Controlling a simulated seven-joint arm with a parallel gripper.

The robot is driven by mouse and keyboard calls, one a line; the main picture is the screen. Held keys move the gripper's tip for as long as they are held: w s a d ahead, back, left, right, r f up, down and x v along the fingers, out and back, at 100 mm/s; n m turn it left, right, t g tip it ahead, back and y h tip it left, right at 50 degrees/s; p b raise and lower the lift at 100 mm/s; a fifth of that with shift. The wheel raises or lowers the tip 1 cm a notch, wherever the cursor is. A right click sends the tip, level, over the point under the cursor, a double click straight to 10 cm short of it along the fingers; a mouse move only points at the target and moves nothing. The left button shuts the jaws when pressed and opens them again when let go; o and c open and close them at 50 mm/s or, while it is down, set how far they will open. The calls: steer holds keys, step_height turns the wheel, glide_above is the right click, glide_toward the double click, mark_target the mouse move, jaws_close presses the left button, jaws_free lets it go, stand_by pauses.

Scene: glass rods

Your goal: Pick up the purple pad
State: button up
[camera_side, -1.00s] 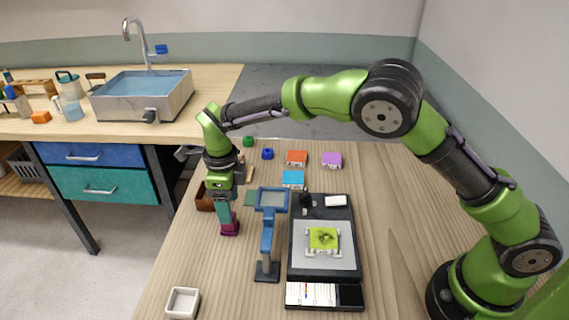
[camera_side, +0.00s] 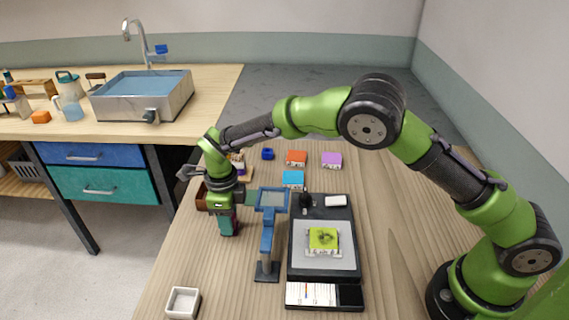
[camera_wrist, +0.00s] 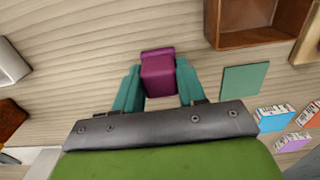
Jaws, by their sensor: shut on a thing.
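The purple pad (camera_wrist: 158,76), a small magenta-purple block, stands between the two teal fingers of my gripper (camera_wrist: 160,92) in the wrist view. Both fingers press against its sides, so my gripper is shut on it. In the side view my gripper (camera_side: 228,222) points down at the left part of the table, and its fingers hide most of the pad. The pad is at or very near the tabletop; I cannot tell whether it is clear of it.
A blue stand (camera_side: 267,240) rises close to the right of my gripper. A brown open box (camera_wrist: 255,38) and a flat green square (camera_wrist: 245,80) lie near. A black device (camera_side: 345,211) carries a yellow-green piece (camera_side: 323,239). A white tray (camera_side: 182,302) sits at the front left.

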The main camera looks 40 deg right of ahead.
steer(key=shift+r, duration=5.05)
